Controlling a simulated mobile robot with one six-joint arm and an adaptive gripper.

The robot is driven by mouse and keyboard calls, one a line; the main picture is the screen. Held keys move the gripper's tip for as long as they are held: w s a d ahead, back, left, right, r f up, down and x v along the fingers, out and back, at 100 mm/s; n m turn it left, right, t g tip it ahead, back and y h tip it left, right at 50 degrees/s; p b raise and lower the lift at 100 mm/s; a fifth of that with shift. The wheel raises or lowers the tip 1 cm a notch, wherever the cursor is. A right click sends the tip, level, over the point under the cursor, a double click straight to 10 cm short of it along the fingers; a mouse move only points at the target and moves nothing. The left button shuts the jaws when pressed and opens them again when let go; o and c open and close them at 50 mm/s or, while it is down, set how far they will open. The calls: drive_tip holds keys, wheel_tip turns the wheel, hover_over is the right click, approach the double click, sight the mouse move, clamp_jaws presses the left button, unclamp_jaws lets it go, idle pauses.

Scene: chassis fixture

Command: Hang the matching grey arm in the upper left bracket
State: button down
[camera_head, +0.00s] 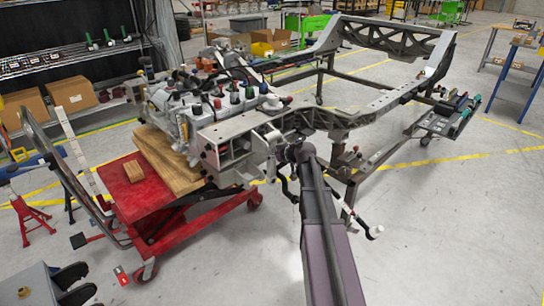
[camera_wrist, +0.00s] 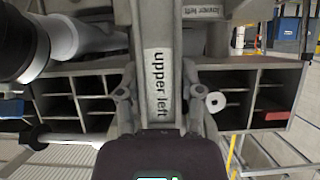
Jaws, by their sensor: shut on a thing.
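In the wrist view, a grey part with a white label reading "upper left" (camera_wrist: 160,85) runs up the middle of the picture. The fingers of my gripper (camera_wrist: 160,112) stand on both sides of its lower end, shut on it. I take this part to be the grey arm. Behind it, at the top right, is another grey piece labelled "lower left" (camera_wrist: 207,11). In the head view, my gripper (camera_head: 292,152) is beside the front end of the chassis frame (camera_head: 330,118); the held part is hard to make out there. I cannot clearly tell the upper left bracket apart.
Grey open compartments (camera_wrist: 245,95) lie behind the held part. A dark cylinder and a white tube (camera_wrist: 80,40) are close at the upper left. A red cart (camera_head: 150,195) bearing an engine (camera_head: 215,105) stands left of my arm.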

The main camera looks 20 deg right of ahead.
drive_tip(key=shift+f+b, duration=0.75)
drive_tip(key=shift+b, duration=0.1)
idle(0.3)
drive_tip(key=shift+d+f, duration=0.1)
drive_tip(key=shift+f, duration=0.15)
idle(0.4)
drive_tip(key=shift+c, duration=0.8)
unclamp_jaws()
drive_tip(key=shift+s+r, duration=0.1)
drive_tip(key=p+v, duration=0.3)
drive_tip(key=v, duration=0.3)
drive_tip(key=shift+s+r, duration=0.25)
drive_tip(key=shift+s, duration=0.1)
idle(0.6)
